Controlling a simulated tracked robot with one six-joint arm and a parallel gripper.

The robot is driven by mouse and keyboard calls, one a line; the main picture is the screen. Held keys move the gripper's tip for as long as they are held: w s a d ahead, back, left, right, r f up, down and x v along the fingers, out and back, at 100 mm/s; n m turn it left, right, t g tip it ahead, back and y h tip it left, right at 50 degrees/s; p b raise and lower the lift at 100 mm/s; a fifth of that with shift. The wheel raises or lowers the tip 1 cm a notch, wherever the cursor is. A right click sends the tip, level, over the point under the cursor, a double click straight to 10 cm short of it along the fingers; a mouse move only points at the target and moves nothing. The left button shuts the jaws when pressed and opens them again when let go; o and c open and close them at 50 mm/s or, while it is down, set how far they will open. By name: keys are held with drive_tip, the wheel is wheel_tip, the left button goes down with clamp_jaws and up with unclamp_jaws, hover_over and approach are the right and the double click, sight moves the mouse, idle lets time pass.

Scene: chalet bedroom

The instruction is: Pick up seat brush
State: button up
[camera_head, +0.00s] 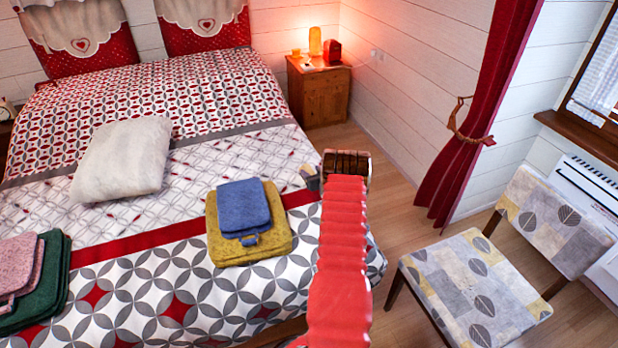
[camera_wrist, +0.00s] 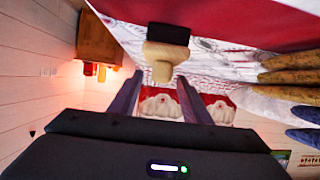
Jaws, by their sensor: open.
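The seat brush (camera_wrist: 167,50) shows in the wrist view, which is upside down. It has a dark block against the bed and a tan body with a short tan handle toward me. My gripper (camera_wrist: 160,79) is open, and its two fingers lie on either side of the handle's line in that view. The brush appears beyond the fingertips, not gripped; the exact gap is hard to judge. In the head view my red arm covers most of this spot, and I cannot clearly make out the brush or the fingers there.
Folded blue (camera_head: 243,207) and yellow towels (camera_head: 280,243) lie on the bed left of my arm, close beside the gripper in the wrist view. A cushion (camera_head: 122,160) lies farther left. A nightstand (camera_head: 325,98) stands beyond; a chair (camera_head: 470,285) stands right.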

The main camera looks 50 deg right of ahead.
drive_tip(key=shift+c, duration=0.2)
idle(0.4)
clamp_jaws()
idle(0.3)
